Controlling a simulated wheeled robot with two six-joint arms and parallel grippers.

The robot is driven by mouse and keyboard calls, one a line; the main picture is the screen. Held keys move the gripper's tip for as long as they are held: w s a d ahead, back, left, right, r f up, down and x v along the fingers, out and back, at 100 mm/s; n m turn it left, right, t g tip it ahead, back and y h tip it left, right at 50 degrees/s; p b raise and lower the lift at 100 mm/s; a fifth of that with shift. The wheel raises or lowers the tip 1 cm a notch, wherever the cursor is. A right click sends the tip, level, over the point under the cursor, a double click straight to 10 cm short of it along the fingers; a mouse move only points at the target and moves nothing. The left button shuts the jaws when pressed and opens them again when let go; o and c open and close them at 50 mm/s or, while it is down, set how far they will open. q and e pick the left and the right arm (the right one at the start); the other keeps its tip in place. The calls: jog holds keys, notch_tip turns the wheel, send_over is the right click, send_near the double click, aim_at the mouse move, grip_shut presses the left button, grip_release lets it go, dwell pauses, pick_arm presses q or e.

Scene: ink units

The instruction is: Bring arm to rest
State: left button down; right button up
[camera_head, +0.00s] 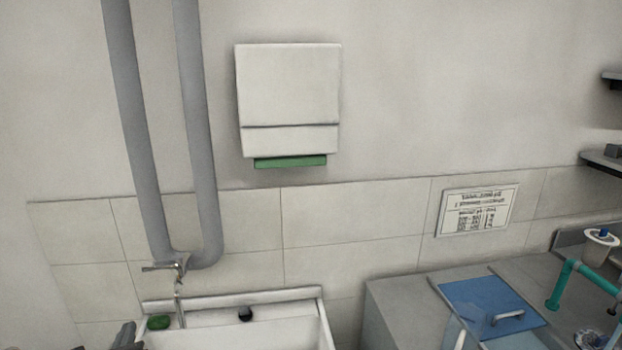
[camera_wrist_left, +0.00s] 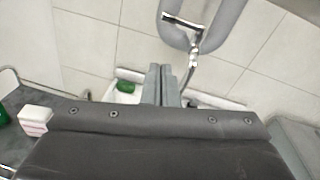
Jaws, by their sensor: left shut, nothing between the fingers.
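My left gripper (camera_head: 126,338) shows only in part at the bottom left edge of the head view, beside the left end of the white sink. In the left wrist view its two grey fingers (camera_wrist_left: 160,86) are together, with nothing between them. They point toward the sink (camera_wrist_left: 128,99) and the tiled wall. The rest of the left arm is outside the head view. My right gripper does not show in either view.
A white sink (camera_head: 235,312) with a tap (camera_head: 178,290) and a green object (camera_head: 159,322) stands against the wall below grey pipes (camera_head: 206,130). A white dispenser (camera_head: 287,90) hangs above. A grey counter (camera_head: 395,300) with a blue lid (camera_head: 480,300) is at right.

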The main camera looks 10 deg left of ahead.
pick_arm(q)
jog(key=s+d+f+n+g+h, duration=0.1)
jog(key=s+d+f+n+g, duration=0.35)
jog(key=s+n, duration=0.5)
jog(key=s+d+f+n+g+h, duration=0.2)
jog(key=s+d+f+n+g, duration=0.15)
jog(key=s+f+n, duration=0.55)
jog(key=s+d+f+n+g+h, duration=0.1)
jog(key=s+d+f+n+g, duration=0.2)
jog(key=s+n, duration=0.7)
notch_tip(320, 180, down, 26)
jog(key=w+a+n+g+b, duration=0.2)
jog(key=g, duration=0.1)
jog(key=s+d+f+h+b, duration=0.1)
jog(key=s+f+b, duration=0.1)
jog(key=s+f, duration=1.3)
notch_tip(320, 180, down, 3)
jog(key=shift+d+f+g, duration=0.1)
jog(key=shift+d+g, duration=0.05)
jog(key=shift+g, duration=0.25)
